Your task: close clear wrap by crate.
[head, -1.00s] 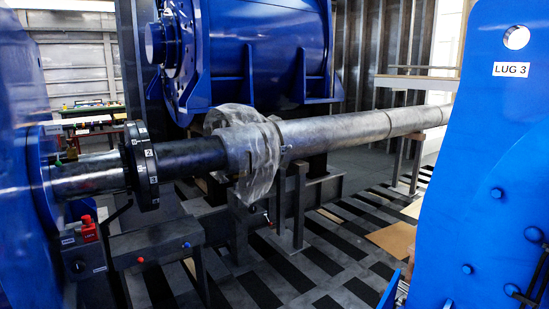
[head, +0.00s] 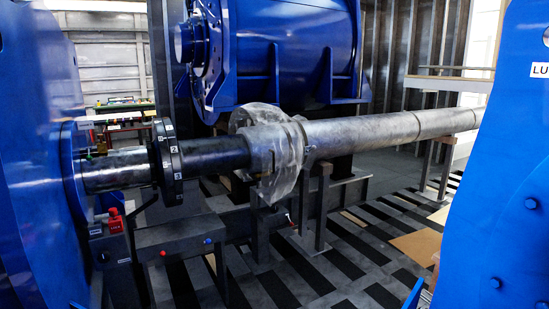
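A clear wrap (head: 288,178) hangs around the long grey shaft (head: 362,132) near the middle of the view. Its upper part stands up behind the shaft and its lower part drapes below it. I cannot tell whether its edges meet. No crate can be made out for certain. Neither of my grippers is in view.
A black numbered disc (head: 167,162) sits on the shaft at left. A control box (head: 181,238) with red and blue buttons stands below it. Large blue housings (head: 30,150) flank both sides, with a blue motor (head: 285,50) behind. Striped floor (head: 345,270) lies open below.

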